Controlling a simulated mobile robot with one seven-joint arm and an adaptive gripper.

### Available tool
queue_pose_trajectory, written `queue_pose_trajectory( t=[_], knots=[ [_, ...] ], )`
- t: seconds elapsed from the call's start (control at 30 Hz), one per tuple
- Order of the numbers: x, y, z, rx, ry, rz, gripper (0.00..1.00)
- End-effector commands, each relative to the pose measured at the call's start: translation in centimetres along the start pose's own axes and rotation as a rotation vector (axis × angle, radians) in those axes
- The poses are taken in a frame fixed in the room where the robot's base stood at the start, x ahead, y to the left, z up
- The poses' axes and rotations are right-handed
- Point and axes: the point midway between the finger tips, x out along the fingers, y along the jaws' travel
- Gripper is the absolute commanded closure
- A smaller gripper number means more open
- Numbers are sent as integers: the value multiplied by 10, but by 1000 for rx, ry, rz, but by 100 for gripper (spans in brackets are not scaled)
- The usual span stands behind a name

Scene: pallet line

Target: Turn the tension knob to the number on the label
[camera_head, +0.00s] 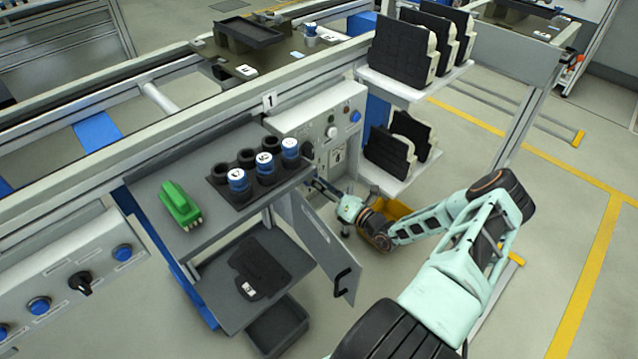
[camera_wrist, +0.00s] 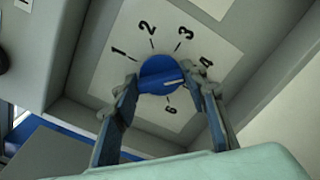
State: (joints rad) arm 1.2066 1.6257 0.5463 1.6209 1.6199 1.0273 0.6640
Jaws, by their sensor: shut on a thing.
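The blue tension knob (camera_wrist: 155,70) sits on a white dial plate (camera_wrist: 105,80) in the wrist view. The numbers 1, 2, 3, 4 and 6 show around it; the place between 4 and 6 is hidden behind my right finger. A pale pointer line on the knob points right and slightly up, toward the area beside the 4. My gripper (camera_wrist: 163,82) is shut on the knob, one finger on each side. In the head view my gripper (camera_head: 322,188) reaches under the station by the open door; the knob is hidden there. I cannot make out a label with the target number.
A grey cabinet door (camera_head: 325,245) stands open beside my gripper. A shelf (camera_head: 185,235) holds a green connector (camera_head: 180,205) and a black rack of blue-capped cylinders (camera_head: 265,170). A control panel (camera_head: 310,125) and a yellow bin (camera_head: 398,209) are close by.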

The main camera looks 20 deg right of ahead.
Motion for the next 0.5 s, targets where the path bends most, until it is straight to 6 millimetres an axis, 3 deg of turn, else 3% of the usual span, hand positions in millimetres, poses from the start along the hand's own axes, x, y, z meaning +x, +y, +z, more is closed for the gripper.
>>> queue_pose_trajectory(
  t=[0.07,0.1,0.23,0.5],
  knots=[
    [-1,-1,0,-1,1,-1,84],
    [-1,-1,0,-1,1,-1,58],
    [0,0,0,-1,1,-1,43],
    [0,0,0,-2,0,0,42]
  ],
)
